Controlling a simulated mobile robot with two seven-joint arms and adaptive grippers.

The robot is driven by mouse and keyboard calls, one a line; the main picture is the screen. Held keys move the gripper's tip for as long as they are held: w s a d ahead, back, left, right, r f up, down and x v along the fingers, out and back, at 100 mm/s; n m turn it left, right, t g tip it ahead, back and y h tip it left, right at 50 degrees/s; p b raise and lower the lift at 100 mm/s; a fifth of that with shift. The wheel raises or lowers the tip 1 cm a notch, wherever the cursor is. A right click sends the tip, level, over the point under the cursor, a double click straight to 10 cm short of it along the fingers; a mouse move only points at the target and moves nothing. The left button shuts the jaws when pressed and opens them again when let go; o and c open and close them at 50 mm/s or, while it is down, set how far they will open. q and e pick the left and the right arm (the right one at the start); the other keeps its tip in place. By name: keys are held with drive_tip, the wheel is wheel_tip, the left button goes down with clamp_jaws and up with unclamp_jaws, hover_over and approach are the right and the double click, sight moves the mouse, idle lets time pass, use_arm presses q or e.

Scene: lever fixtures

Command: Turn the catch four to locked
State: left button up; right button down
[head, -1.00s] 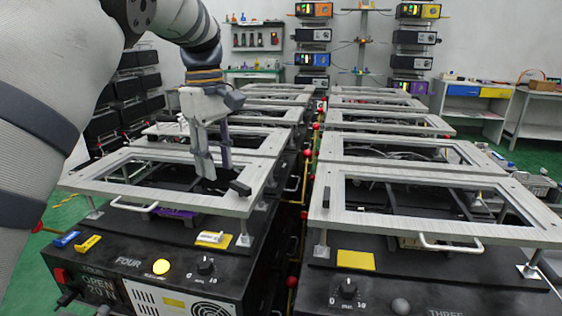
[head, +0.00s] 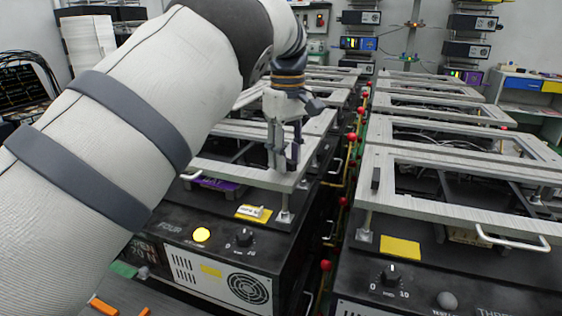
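Unit four is the black box (head: 215,240) marked FOUR, at the front left under a pale metal frame (head: 245,177). Its catch, a small dark block on the frame's right-hand bar, is now covered or crowded by my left gripper (head: 285,163). The gripper points down at that bar, with its fingertips close to the frame. Dark finger parts and the dark catch blend, so I cannot tell whether it grips the catch. The catch's present angle is also unclear. My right gripper is out of view.
Unit three's frame (head: 450,205) stands to the right, with a similar dark catch (head: 376,178) on its left bar. Red-knobbed levers (head: 326,265) line the narrow gap between the rows. Unit four has a lit yellow button (head: 201,235) and a black dial (head: 244,237).

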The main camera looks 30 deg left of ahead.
use_arm(q)
drive_tip(key=shift+r, duration=0.1)
drive_tip(key=shift+w, duration=0.1)
clamp_jaws()
